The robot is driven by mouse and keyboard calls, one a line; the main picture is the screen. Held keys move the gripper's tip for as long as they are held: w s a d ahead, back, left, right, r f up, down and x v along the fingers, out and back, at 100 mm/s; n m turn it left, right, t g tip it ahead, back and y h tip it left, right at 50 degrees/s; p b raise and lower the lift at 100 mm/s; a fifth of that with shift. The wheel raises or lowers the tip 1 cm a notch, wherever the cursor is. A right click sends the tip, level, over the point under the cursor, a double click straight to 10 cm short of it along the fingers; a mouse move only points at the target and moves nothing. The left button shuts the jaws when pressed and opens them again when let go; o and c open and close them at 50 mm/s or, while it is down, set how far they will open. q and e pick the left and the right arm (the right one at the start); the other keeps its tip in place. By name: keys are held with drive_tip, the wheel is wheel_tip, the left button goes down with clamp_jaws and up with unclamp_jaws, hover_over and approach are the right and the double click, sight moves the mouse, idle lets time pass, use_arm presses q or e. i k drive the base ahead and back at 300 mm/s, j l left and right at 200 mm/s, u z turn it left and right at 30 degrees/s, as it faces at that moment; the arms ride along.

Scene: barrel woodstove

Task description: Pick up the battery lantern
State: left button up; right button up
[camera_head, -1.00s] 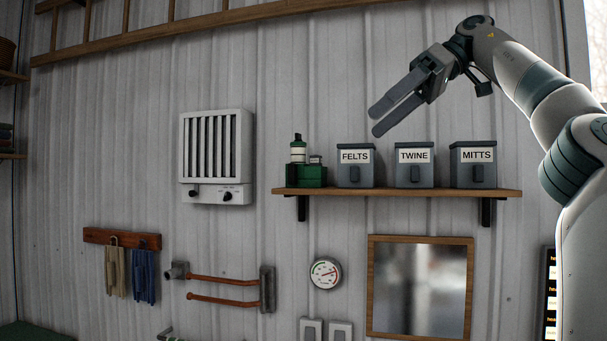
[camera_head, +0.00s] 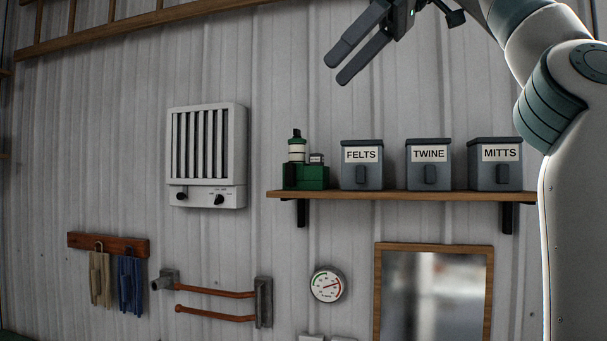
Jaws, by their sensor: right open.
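A small upright item with a dark green top and a pale band (camera_head: 297,149) stands at the left end of the wall shelf. My right gripper (camera_head: 338,72) is at the top of the view, above the shelf and up to the right of the item. Its two fingers are apart, with nothing between them. My left gripper is not in view.
The wooden shelf (camera_head: 400,196) also bears grey bins marked FELTS (camera_head: 361,176), TWINE (camera_head: 430,176) and MITTS (camera_head: 496,177), right of the green item. A white heater (camera_head: 208,155) hangs to the left. A mirror (camera_head: 436,300) and a dial (camera_head: 327,284) are below. Space above the shelf is clear.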

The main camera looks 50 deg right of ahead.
sight(297, 175)
drive_tip(key=i+l, duration=0.25)
drive_tip(key=l, duration=0.2)
drive_tip(key=i+l, duration=0.25)
drive_tip(key=l, duration=0.2)
drive_tip(key=i+l, duration=0.25)
drive_tip(key=l, duration=0.15)
drive_tip(key=i+l, duration=0.25)
drive_tip(key=l, duration=0.2)
